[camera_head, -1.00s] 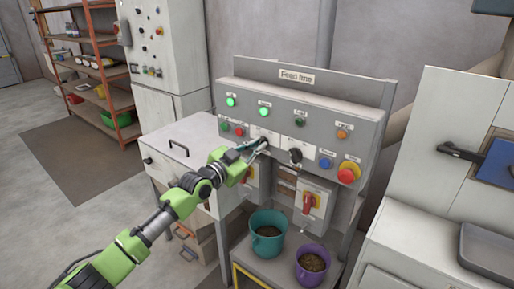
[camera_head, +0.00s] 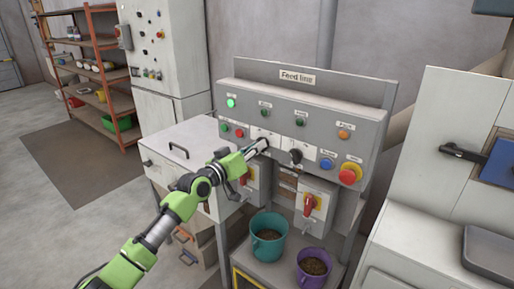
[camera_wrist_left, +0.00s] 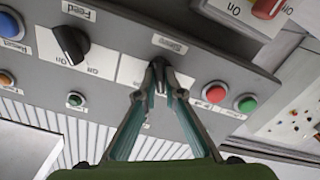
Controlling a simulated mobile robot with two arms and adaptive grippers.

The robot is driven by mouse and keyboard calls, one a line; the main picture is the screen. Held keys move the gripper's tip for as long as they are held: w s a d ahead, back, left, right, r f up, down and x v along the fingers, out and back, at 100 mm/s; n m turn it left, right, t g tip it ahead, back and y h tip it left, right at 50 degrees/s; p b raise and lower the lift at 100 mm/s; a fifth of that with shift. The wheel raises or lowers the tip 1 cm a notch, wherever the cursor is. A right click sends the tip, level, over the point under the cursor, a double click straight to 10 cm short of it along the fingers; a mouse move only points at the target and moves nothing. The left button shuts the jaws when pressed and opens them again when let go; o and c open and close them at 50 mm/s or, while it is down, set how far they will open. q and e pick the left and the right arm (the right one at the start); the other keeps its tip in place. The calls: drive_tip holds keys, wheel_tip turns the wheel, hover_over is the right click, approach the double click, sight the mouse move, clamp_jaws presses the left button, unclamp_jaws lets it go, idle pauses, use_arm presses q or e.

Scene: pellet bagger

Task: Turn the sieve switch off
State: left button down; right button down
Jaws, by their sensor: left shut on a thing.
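The sieve switch (camera_wrist_left: 158,64) is a small black knob on a white plate in the left wrist view, with a label beside it that looks like "Sieve", seen upside down. My left gripper (camera_wrist_left: 158,82) is shut on this knob, one finger on each side. In the head view my left gripper (camera_head: 262,146) reaches the grey "Feed line" panel (camera_head: 320,97) from the left and hides most of the knob. The second lamp (camera_head: 265,114) on the panel's top row is dark green; the first lamp (camera_head: 231,103) glows green. My right gripper is not in view.
The black feed knob (camera_head: 295,156) is just right of the sieve switch. A red button (camera_head: 239,133) sits to the left, and a red stop button (camera_head: 348,176) to the right. Red-handled switch boxes hang below. A teal bucket (camera_head: 268,228) and a purple bucket (camera_head: 312,262) stand underneath.

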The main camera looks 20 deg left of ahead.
use_arm(q)
drive_tip(key=shift+n, duration=0.6)
drive_tip(key=c, duration=2.1)
unclamp_jaws()
drive_tip(key=shift+c, duration=0.2)
drive_tip(key=v, duration=1.2)
drive_tip(key=shift+f, duration=0.1)
